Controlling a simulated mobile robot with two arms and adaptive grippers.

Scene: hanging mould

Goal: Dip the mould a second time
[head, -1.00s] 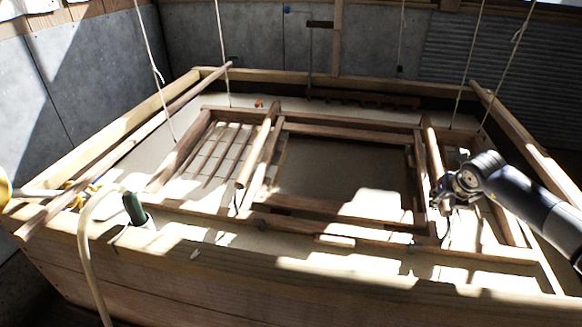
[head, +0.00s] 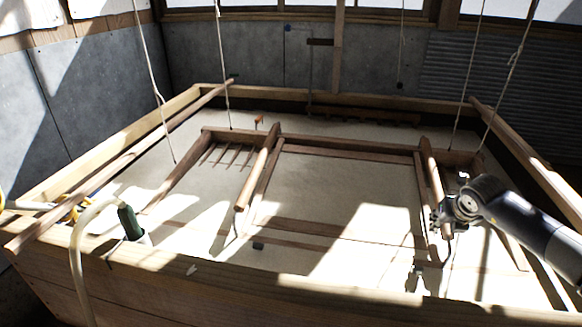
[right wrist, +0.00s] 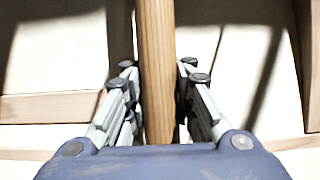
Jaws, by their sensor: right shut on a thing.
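The mould (head: 350,151), a wooden frame hung on ropes, lies level in the vat (head: 200,285) of pale pulp (head: 330,190). Pulp covers much of its middle and parts of its ribs and front bars; its back bar and two round handle bars stand clear. My right gripper (head: 440,218) is shut around the right handle bar (head: 428,160). In the right wrist view the bar (right wrist: 157,70) runs between the two fingers (right wrist: 157,85). The left handle bar (head: 257,165) has no gripper on it. My left gripper is not in view.
Ropes (head: 222,70) run up from the mould and from poles at both sides. A pale hose (head: 76,250) and a dark green-topped fitting (head: 130,222) are at the vat's front left. Grey walls (head: 240,60) stand behind the vat.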

